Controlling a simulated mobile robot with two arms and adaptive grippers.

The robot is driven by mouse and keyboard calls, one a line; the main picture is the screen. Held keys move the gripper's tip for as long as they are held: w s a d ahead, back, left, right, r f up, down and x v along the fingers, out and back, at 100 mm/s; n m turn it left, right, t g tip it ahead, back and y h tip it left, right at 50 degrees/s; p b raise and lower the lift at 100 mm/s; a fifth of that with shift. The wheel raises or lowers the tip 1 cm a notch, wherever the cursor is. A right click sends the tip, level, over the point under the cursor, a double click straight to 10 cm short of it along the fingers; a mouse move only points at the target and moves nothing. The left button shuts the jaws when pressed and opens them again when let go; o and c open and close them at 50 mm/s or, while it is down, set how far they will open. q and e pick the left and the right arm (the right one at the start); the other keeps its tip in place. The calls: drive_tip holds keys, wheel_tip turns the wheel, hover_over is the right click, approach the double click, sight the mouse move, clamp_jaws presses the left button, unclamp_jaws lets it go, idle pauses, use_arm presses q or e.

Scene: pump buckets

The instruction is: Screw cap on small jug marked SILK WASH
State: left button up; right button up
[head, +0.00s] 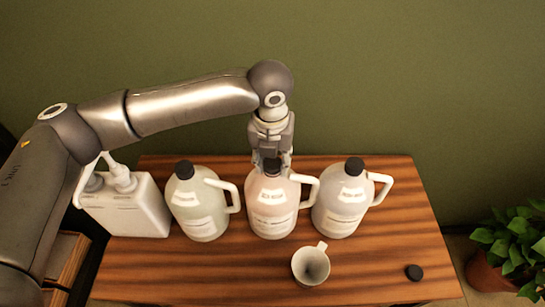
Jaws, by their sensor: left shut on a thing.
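Three small jugs with side handles stand in a row on the wooden table: a pale green one (203,210) at left, a pinkish one (271,208) in the middle and a greyish one (341,208) at right. Their labels are too small to read with certainty, so I cannot tell which says SILK WASH. My left gripper (272,161) points down over the middle jug, shut on the black cap (271,167) at its neck. Whether that cap is threaded on cannot be told. Black caps also sit on the left jug (184,170) and right jug (354,167). My right gripper is not in view.
A white cup with a handle (311,266) stands in front of the jugs. A loose black cap (414,272) lies at the table's front right. A large white pump container (128,210) is at the left.

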sight(272, 168)
use_arm(q)
drive_tip(key=shift+f, duration=0.1)
drive_tip(key=o, duration=0.7)
drive_tip(key=shift+o, duration=0.2)
wheel_tip(272, 168, up, 12)
drive_tip(key=s, duration=0.1)
drive_tip(key=shift+s, duration=0.25)
